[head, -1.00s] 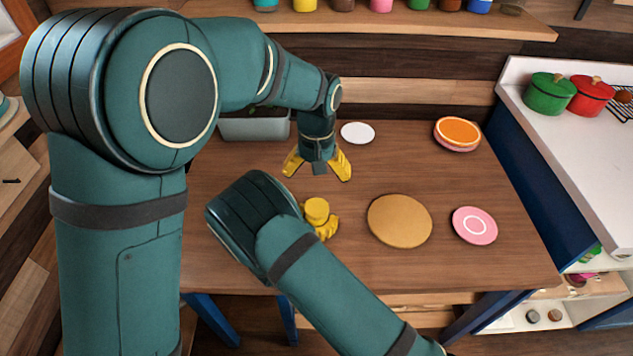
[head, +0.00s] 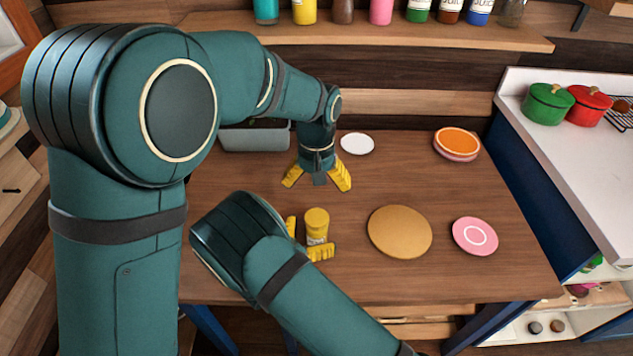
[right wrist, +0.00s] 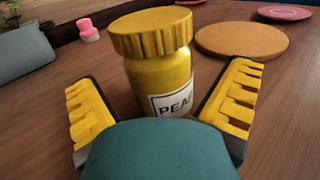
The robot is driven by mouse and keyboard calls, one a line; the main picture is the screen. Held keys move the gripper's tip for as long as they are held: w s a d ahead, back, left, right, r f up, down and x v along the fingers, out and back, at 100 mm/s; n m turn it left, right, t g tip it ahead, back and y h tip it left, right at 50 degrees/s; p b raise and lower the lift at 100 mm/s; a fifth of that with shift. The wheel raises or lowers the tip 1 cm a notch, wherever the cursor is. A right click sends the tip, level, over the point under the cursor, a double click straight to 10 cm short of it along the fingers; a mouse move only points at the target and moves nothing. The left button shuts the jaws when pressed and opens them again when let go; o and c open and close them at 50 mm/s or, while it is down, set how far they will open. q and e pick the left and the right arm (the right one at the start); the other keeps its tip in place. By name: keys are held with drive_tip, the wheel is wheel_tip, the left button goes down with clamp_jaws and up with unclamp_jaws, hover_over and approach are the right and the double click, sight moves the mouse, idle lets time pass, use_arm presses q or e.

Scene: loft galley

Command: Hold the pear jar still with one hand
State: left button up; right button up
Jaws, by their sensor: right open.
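The pear jar (head: 317,222), yellow with a yellow lid, stands upright on the table left of the round board. In the right wrist view the jar (right wrist: 160,72) stands between my fingers, its white label partly showing "PEA". My right gripper (head: 307,240) is open, with one yellow finger on each side of the jar and visible gaps; the jar is not gripped. My left gripper (head: 317,178) is open and empty, pointing down over the table behind the jar. Part of the right gripper is hidden by its own wrist in the head view.
A round tan board (head: 399,232) and a pink plate (head: 475,236) lie right of the jar. A white plate (head: 357,143), an orange-topped dish stack (head: 457,143) and a grey bin (head: 254,138) are at the back. The table between the board and the back dishes is clear.

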sight(309, 237)
drive_tip(key=shift+v, duration=2.15)
drive_tip(key=shift+s, duration=0.1)
